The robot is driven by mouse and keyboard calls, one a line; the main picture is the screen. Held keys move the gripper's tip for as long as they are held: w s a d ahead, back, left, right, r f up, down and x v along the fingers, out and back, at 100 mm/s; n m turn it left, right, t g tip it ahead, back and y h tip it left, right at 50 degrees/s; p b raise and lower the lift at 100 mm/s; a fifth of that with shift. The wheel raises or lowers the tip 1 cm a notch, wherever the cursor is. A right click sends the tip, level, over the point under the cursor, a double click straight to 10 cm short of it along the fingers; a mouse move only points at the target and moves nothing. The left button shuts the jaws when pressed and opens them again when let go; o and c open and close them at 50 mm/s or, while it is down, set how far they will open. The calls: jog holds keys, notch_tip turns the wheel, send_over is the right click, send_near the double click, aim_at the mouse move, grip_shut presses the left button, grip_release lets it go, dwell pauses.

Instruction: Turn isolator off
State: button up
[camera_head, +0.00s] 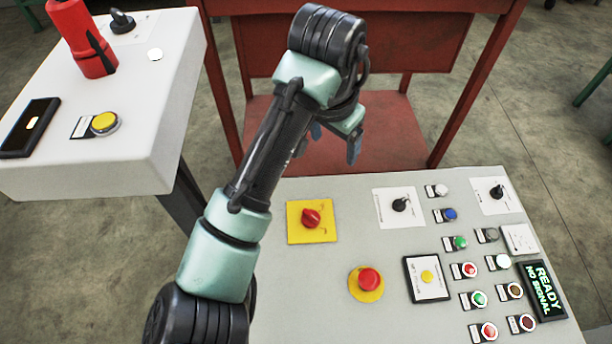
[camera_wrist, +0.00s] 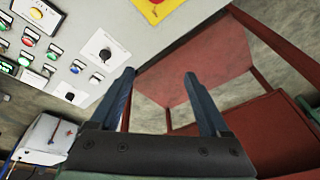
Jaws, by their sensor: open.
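A red rotary switch (camera_head: 311,218) on a square yellow plate (camera_head: 297,234) looks like the isolator. It is near the far left part of the grey control panel (camera_head: 310,270). The plate's small print is not readable. In the wrist view only part of the yellow plate (camera_wrist: 168,10) shows at the top edge. My gripper (camera_head: 338,143) is above and beyond the panel's far edge, apart from the switch. In the wrist view its two fingers (camera_wrist: 160,75) are spread with nothing between them.
A red emergency button (camera_head: 369,280), black rotary switches (camera_head: 401,204) and several push buttons share the panel. A display (camera_head: 542,290) reads "READY NO SIGNAL". A red table (camera_head: 390,125) stands behind. A white console (camera_head: 150,110) is at left.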

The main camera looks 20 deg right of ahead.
aim_at(311, 215)
jog(key=s+a+f+g+b, duration=0.1)
jog(key=f+b, duration=0.2)
jog(key=f, duration=0.2)
jog(key=s+a+f+y+b, duration=0.1)
jog(key=a+f+b, duration=0.1)
jog(key=f, duration=0.4)
jog(key=s+a+f+g+y+b, duration=0.1)
jog(key=f+b, duration=0.3)
jog(key=f, duration=0.2)
jog(key=shift+a+g, duration=0.25)
jog(key=shift+g, duration=0.05)
jog(key=shift+r, duration=0.1)
jog(key=shift+c, duration=0.2)
grip_shut()
